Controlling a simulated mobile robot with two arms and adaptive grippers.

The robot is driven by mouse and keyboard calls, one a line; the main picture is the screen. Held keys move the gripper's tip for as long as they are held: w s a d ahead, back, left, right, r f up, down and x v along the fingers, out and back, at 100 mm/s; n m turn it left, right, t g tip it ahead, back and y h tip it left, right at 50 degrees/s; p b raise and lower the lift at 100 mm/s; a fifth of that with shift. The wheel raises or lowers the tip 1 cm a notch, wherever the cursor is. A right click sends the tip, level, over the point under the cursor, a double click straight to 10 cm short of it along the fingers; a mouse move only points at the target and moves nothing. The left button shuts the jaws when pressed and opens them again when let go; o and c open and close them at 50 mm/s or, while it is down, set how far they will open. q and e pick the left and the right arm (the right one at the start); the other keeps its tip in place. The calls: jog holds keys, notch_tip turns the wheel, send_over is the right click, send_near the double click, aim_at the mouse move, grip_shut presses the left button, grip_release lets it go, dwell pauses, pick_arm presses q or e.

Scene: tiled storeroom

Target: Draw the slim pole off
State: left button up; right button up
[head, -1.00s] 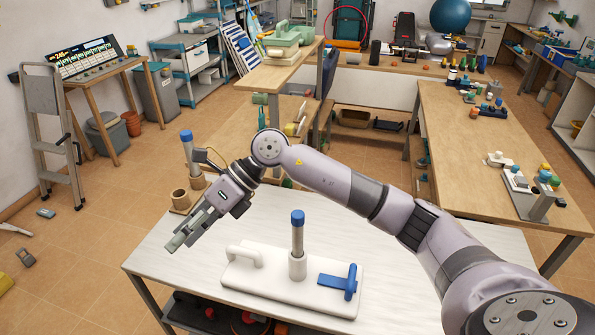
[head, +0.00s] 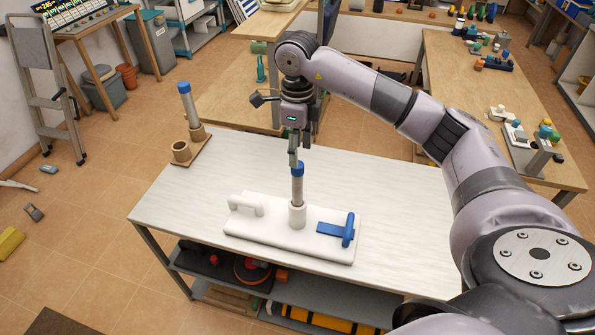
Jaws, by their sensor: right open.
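A slim grey pole (head: 297,190) with a blue cap (head: 297,169) stands upright in a white collar (head: 297,214) on a white base board (head: 270,236). The board also carries a white handle (head: 246,203) and a blue T-shaped lever (head: 340,231). My right gripper (head: 293,158) points down at the top of the pole, its fingers overlapping the cap's upper edge in the picture. It is open; whether it touches the cap, I cannot tell. My left gripper is out of view.
The base board lies on a pale worktable (head: 400,215) with clear surface around it. At the table's back left, a wooden stand (head: 202,150) holds another blue-capped grey pole (head: 189,103) beside an empty ring holder (head: 181,151). A wooden bench (head: 500,130) stands at the right.

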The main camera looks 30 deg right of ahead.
aim_at(297, 178)
notch_tip(297, 178, down, 10)
jog(key=shift+f+p, duration=0.2)
jog(key=shift+p, duration=1.05)
jog(key=shift+c, duration=0.2)
grip_shut()
